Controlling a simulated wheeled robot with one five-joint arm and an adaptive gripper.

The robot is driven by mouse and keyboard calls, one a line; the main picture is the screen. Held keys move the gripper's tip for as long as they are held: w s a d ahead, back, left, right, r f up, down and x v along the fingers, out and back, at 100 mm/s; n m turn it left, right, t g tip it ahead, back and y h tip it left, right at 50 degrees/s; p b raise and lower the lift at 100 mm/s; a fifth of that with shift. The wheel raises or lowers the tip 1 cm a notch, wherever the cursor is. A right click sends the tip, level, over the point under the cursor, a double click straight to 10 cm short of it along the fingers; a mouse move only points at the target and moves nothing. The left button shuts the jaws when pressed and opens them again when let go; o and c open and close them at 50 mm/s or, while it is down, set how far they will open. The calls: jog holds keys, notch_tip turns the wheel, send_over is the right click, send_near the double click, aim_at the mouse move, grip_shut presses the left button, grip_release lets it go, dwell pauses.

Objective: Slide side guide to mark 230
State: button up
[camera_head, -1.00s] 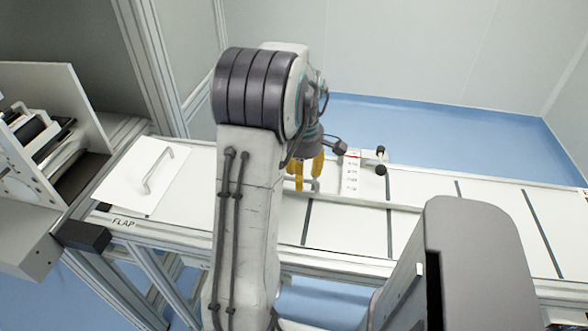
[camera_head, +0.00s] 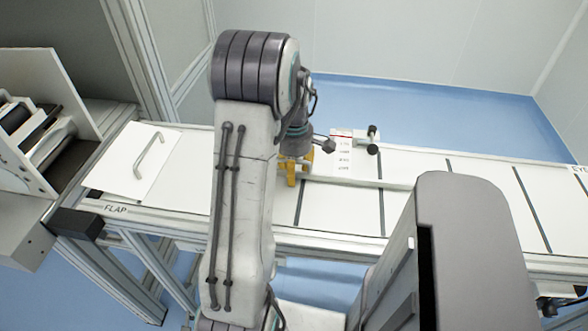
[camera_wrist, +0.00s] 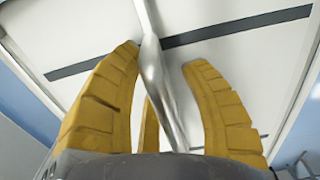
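The side guide (camera_head: 395,185) is a long pale metal rail lying along the white conveyor table. In the wrist view it shows as a silver bar (camera_wrist: 150,62) running between my yellow fingers. In the head view my gripper (camera_head: 291,172) is low over the table, partly hidden by my arm. A white scale plate (camera_head: 343,155) with a red line near its far end lies just beyond the rail. Its numbers are too small to read.
A dark clamp knob (camera_head: 373,140) stands right of the scale, close to my wrist. A white flap (camera_head: 125,182) with a handle lies on the left of the table. Dark strips cross the table. A machine housing (camera_head: 38,85) stands far left.

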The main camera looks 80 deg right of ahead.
grip_shut()
dwell(0.3)
jog(key=shift+w+d+p, duration=0.2)
jog(key=shift+d+p, duration=1.1)
jog(key=shift+d, duration=0.95)
jog(key=shift+w+d+p, duration=0.15)
jog(key=shift+d+p, duration=1.1)
jog(key=shift+d, duration=0.95)
grip_release()
notch_tip(320, 180, up, 12)
dwell(0.6)
